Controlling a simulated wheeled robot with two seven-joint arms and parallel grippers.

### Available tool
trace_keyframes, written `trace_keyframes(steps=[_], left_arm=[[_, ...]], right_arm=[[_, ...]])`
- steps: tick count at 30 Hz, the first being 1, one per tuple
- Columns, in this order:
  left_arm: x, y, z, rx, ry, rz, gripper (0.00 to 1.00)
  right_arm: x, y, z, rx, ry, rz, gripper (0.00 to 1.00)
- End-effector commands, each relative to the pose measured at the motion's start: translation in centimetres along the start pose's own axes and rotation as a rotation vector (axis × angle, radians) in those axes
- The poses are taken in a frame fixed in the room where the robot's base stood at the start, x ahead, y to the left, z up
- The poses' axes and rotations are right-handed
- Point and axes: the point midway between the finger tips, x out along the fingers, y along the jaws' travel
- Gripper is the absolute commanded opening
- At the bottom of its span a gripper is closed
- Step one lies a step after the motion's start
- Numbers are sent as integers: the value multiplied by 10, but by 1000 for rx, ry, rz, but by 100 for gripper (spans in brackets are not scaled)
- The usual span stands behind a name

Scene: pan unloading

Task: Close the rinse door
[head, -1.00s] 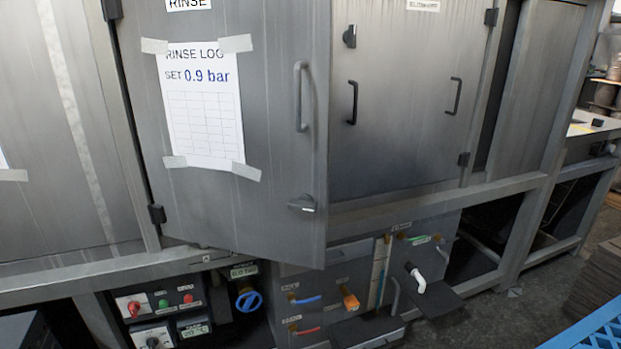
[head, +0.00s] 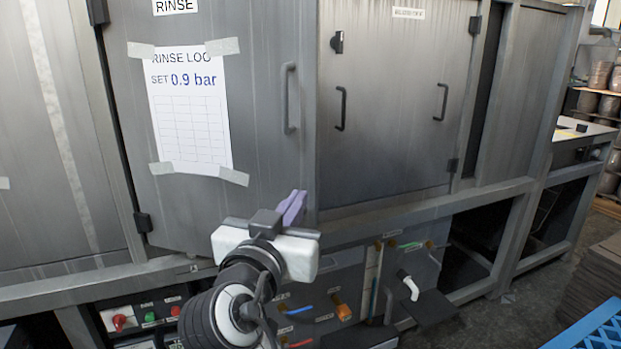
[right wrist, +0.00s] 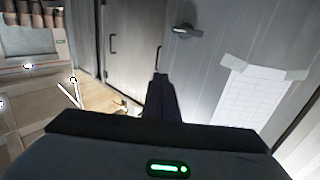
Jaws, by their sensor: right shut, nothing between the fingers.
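The rinse door (head: 265,120) is a grey metal panel with a RINSE label and a taped rinse log sheet (head: 190,115). It is hinged on its left and stands ajar, its free right edge out from the frame. Its vertical handle (head: 289,98) is in clear view. My right gripper (head: 293,206) is shut and empty, its purple fingers in front of the door's lower right part. I cannot tell whether they touch it. In the right wrist view the shut fingers (right wrist: 160,85) show with a dark latch (right wrist: 187,30). My left gripper is out of view.
A neighbouring closed panel (head: 390,150) with two handles is to the right. Below are valves and a white pipe (head: 408,285), plus a control box (head: 135,315) at lower left. A blue crate (head: 595,328) and a dark stack (head: 590,285) are at lower right.

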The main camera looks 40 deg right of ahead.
Motion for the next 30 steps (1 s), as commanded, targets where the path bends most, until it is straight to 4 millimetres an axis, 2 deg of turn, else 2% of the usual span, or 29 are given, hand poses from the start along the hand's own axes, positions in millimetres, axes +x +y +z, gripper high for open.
trace_keyframes(steps=[1,6,12,18,30], left_arm=[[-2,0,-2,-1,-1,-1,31],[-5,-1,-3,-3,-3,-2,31],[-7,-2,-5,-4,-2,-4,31],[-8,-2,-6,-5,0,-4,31],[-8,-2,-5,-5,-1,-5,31]], right_arm=[[13,1,-3,-2,5,4,0],[50,1,-2,-5,4,2,0],[82,1,-2,-5,2,2,0],[96,0,0,-4,1,-1,0],[98,0,0,-3,-1,-4,0]])
